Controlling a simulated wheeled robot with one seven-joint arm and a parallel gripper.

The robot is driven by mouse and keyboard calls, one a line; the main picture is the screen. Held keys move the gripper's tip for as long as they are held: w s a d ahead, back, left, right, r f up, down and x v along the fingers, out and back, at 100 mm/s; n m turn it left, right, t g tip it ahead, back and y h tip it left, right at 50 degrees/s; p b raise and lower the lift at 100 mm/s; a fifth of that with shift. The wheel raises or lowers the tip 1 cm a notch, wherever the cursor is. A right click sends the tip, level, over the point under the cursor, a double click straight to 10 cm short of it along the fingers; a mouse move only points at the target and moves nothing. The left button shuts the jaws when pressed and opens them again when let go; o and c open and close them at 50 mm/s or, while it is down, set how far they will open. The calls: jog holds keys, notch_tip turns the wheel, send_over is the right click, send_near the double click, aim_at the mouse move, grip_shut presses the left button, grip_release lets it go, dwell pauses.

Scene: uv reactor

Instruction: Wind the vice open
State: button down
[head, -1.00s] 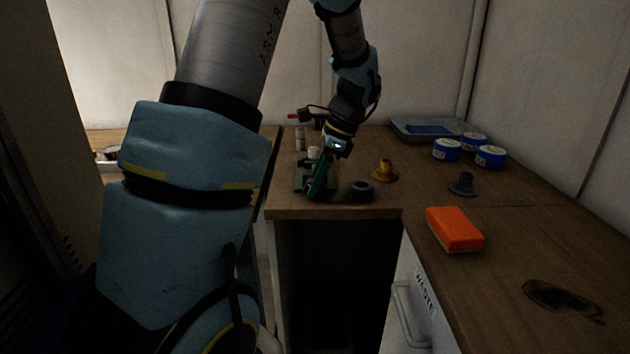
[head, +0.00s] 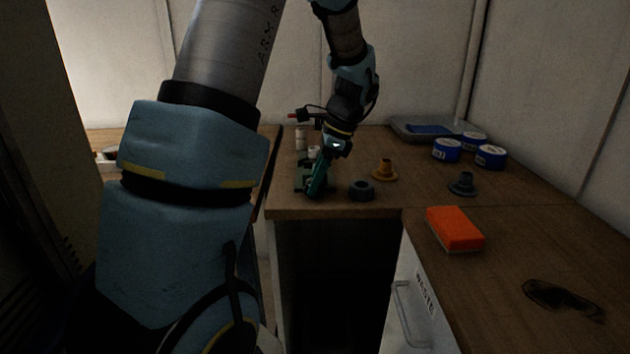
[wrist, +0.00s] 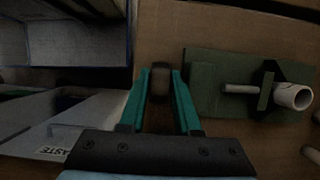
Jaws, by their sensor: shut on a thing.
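The green vice (head: 300,184) stands on the far bench near its front left, partly hidden behind my gripper. In the wrist view its green base (wrist: 205,80) lies right of my fingers, with a pale rod and a white hollow cylinder (wrist: 293,97) at its right part. My gripper (wrist: 160,78) points down beside the vice, its teal fingers shut on a small grey-brown knob (wrist: 160,84), which looks like the vice's handle end. How the knob joins the vice is not clear. In the head view my gripper (head: 318,184) covers that spot.
A dark grey ring (head: 362,190) sits close right of the vice. An orange sponge (head: 455,229) lies on the near bench.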

aim_at(306, 190)
jog(key=shift+a+r, duration=0.1)
jog(key=shift+r, duration=0.05)
jog(key=shift+a+h+p, duration=0.25)
jog(key=shift+h+p, duration=0.55)
jog(key=shift+h, duration=0.3)
jog(key=shift+a+h+p, duration=0.2)
jog(key=shift+h+p, duration=0.2)
jog(key=shift+h, duration=0.8)
jog(key=h, duration=0.1)
jog(key=f+h, duration=0.1)
jog(key=shift+w+a+h+b, duration=0.1)
jog(key=shift+a+h+b, duration=0.1)
jog(key=shift+h+b, duration=0.15)
jog(key=shift+a+f+h+b, duration=0.1)
jog(key=shift+f+h+b, duration=0.1)
jog(key=shift+h+b, duration=0.75)
jog(key=h+b, duration=0.2)
jog(key=b, duration=0.2)
jog(key=f+h+b, duration=0.1)
jog(key=b, duration=0.3)
jog(key=shift+a+f+g+h, duration=0.1)
jog(key=shift+g+h, duration=0.2)
jog(key=shift+h, duration=0.1)
jog(key=h+b, duration=0.2)
jog(key=b, duration=0.4)
jog(key=shift+h, duration=0.3)
jog(key=shift+h+b, duration=0.6)
jog(key=shift+b, duration=0.4)
